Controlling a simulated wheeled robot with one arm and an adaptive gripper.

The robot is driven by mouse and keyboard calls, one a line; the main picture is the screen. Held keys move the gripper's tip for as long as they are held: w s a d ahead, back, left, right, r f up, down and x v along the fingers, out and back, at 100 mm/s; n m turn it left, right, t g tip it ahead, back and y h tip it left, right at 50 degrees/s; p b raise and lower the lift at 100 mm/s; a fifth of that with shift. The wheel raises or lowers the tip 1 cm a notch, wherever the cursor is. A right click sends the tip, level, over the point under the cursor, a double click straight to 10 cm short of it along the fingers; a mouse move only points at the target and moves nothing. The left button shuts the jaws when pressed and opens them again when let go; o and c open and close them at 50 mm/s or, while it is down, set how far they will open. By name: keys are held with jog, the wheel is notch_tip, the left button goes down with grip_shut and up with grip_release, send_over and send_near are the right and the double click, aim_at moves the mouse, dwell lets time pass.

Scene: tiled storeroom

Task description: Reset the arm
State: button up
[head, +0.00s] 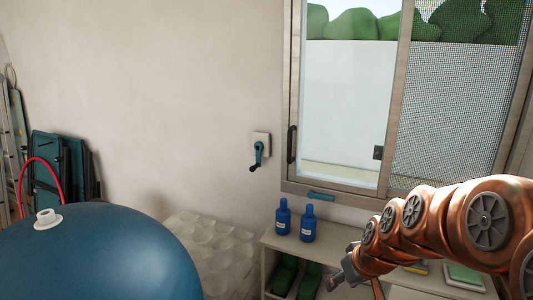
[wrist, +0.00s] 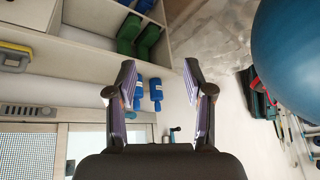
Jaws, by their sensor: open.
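My copper-coloured arm (head: 440,215) reaches in from the right in the head view, bent down and to the left. My gripper (wrist: 160,68) is open in the wrist view, its two dark fingers spread with nothing held between them. In the head view my gripper (head: 338,280) is small and partly cut off, in front of the low shelf unit (head: 340,250). Two blue bottles (head: 283,217) (head: 308,222) stand on top of the shelf unit, beyond the gripper.
A large blue ball (head: 110,260) fills the lower left, with bubble-like wrapping (head: 212,250) behind it. Green boots (head: 285,277) stand in the shelf. A window (head: 345,110) and a wall crank (head: 258,155) are behind. Folded chairs (head: 50,160) lean at the far left.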

jog(key=s+f+m+g+h, duration=0.1)
jog(key=s+g, duration=0.5)
jog(key=s, duration=2.4)
jog(key=shift+m+g+h, duration=0.4)
jog(key=shift+m+h, duration=0.2)
jog(key=shift+m, duration=0.1)
jog(key=shift+d, duration=0.1)
jog(key=shift+c, duration=1)
jog(key=shift+d, duration=0.1)
